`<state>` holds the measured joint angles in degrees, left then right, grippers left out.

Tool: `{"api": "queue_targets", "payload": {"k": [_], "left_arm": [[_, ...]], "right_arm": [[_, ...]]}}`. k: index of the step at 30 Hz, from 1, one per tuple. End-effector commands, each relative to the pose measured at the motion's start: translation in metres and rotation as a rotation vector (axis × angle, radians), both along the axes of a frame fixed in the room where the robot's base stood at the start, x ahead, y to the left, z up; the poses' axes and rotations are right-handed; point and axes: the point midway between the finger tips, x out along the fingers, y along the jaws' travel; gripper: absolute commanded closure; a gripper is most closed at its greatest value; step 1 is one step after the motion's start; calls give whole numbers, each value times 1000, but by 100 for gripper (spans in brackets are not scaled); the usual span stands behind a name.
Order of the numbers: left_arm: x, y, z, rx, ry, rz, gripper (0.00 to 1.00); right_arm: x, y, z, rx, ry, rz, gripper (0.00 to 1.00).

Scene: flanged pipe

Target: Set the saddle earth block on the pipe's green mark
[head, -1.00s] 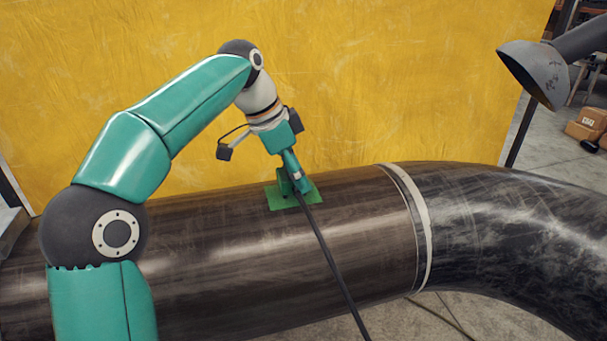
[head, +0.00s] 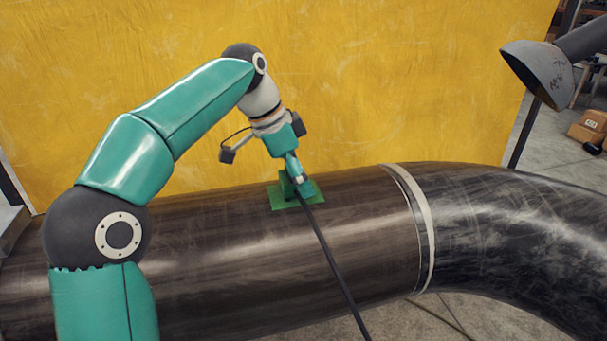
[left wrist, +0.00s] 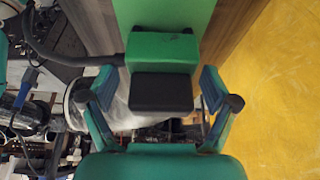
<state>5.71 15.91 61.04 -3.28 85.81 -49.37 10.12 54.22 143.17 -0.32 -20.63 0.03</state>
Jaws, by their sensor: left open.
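The saddle earth block (left wrist: 162,52) is green with a dark end face in the left wrist view. A dark cable joins it on its left side there. In the head view the block (head: 286,186) stands on the green mark (head: 312,196) on top of the pipe (head: 210,235), partly hidden by my gripper. My left gripper (head: 296,175) is at the block from above. In the left wrist view its fingers (left wrist: 158,88) are spread to either side of the block, with gaps between. The contact under the block is hidden. My right gripper is not in view.
The black cable (head: 335,265) runs from the block down the pipe's front. A pale band (head: 422,225) circles the pipe where its bend begins. A yellow curtain (head: 400,80) hangs behind. A grey lamp (head: 538,72) is at upper right.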

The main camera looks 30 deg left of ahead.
Motion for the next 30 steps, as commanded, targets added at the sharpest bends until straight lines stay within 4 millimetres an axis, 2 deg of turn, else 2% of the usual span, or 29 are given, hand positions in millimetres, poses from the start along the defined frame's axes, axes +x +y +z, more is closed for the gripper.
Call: {"api": "queue_targets", "payload": {"k": [5,12,18,30], "left_arm": [[-2,3,10,0,-4,1,13],[-11,11,41,0,-7,2,13],[-17,16,60,0,-6,2,13],[-22,19,69,-1,-3,1,13]], "right_arm": [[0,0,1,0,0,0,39],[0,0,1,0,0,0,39],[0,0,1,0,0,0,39],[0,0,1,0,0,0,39]]}}
